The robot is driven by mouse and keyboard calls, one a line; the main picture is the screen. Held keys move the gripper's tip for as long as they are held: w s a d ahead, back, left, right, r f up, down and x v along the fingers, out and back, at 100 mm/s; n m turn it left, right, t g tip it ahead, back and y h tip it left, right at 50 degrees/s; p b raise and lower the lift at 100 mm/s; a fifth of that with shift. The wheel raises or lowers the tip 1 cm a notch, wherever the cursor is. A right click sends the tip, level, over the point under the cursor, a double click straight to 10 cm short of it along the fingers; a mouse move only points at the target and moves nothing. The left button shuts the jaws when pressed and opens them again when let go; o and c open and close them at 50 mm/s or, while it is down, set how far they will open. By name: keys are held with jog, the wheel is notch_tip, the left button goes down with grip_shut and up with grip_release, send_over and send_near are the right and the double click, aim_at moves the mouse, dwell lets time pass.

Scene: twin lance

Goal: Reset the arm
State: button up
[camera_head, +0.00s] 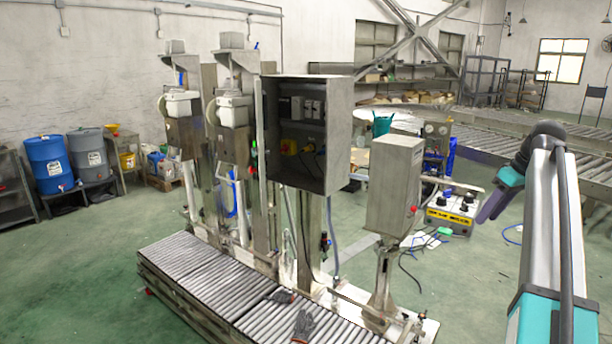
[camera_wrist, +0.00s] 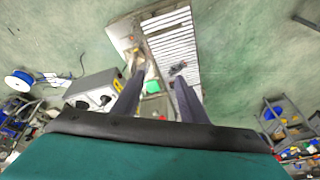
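My arm (camera_head: 548,220) stands raised at the right of the head view, with its teal and grey links clear of the equipment. My gripper (camera_head: 486,217) hangs from its bent wrist and points down and left, over the floor to the right of the lance station. In the wrist view my gripper (camera_wrist: 160,85) shows two dark fingers set apart with nothing between them, so it is open and empty. The floor and the roller conveyor (camera_wrist: 172,45) lie well below the fingers. Nothing is seen touching the gripper.
The roller conveyor (camera_head: 190,265) carries dark gloves (camera_head: 303,325). Behind it stand an open control cabinet (camera_head: 308,175) and a closed grey box (camera_head: 394,185) on a post. A panel box (camera_head: 452,213) with knobs is near my gripper. Green floor (camera_head: 470,300) is free at right.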

jog(key=s+a+f+g+y, duration=0.1)
jog(key=a+f+g, duration=0.1)
jog(key=a+f, duration=0.65)
jog(key=a+f+n+g, duration=0.1)
jog(key=a+f, duration=0.3)
jog(key=f, duration=1)
jog(key=s+a+f+g+y, duration=0.15)
jog(key=a+f, duration=0.45)
jog(key=f, duration=0.6)
jog(key=s+a+f+g+h, duration=0.1)
jog(key=s+a+f+g, duration=0.1)
jog(key=s+a+f, duration=0.6)
jog(key=s+a+f+g+h, duration=0.1)
jog(key=s+a+f, duration=0.35)
jog(key=f, duration=0.75)
jog(key=s+f+m+h, duration=0.1)
jog(key=s+f, duration=0.4)
jog(key=s, duration=0.5)
jog(key=s+a+f+m+g+h, duration=0.1)
jog(key=s+f+m, duration=0.2)
jog(key=s+f, duration=0.3)
jog(key=s+a+f+m+h, duration=0.1)
jog(key=s+f, duration=0.4)
jog(key=s, duration=0.9)
jog(key=shift+a+f+m, duration=0.25)
jog(key=shift+f+m, duration=0.15)
jog(key=shift+m, duration=0.2)
jog(key=shift+w, duration=0.1)
